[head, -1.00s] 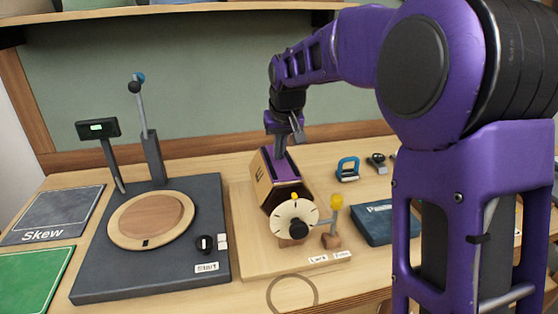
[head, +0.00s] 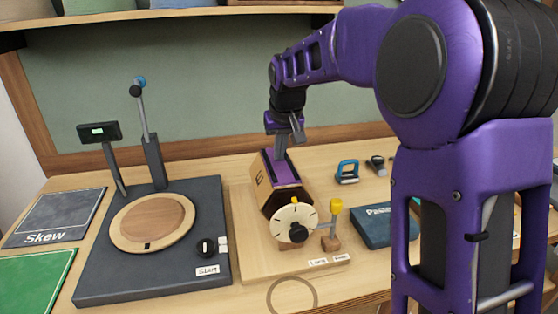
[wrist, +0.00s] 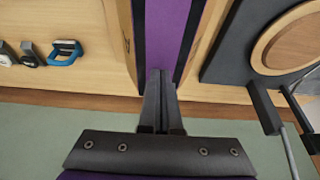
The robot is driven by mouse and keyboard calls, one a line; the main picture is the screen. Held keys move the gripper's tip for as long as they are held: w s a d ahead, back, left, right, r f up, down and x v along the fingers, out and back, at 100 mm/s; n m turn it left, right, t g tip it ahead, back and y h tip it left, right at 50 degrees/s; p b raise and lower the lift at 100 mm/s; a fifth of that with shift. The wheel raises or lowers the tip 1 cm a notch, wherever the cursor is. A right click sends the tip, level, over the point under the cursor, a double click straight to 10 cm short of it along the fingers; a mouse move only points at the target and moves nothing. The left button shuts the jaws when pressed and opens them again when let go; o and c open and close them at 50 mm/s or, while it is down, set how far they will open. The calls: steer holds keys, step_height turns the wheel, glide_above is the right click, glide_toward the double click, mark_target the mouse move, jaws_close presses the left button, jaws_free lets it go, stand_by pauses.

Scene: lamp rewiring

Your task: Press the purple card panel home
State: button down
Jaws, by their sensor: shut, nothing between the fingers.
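The purple card panel (head: 285,170) lies in the top of a wooden box (head: 264,181) marked "E", behind a cream dial. In the wrist view the panel (wrist: 168,32) is a purple strip between dark edges and wooden sides. My gripper (head: 281,155) is shut and empty, pointing down at the far end of the panel. In the wrist view its fingertips (wrist: 160,74) overlap the panel's near end. I cannot tell whether they touch it, or whether the panel is fully seated.
The cream dial (head: 289,214) and a yellow-topped post (head: 334,215) stand in front of the box. A dark turntable base (head: 100,283) with a lever (head: 145,118) is at left. A blue clamp-like item (head: 347,169) and a blue case (head: 372,228) are at right.

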mark_target(280, 164)
steer(key=shift+r+p, duration=1.5)
steer(key=shift+r, duration=1.35)
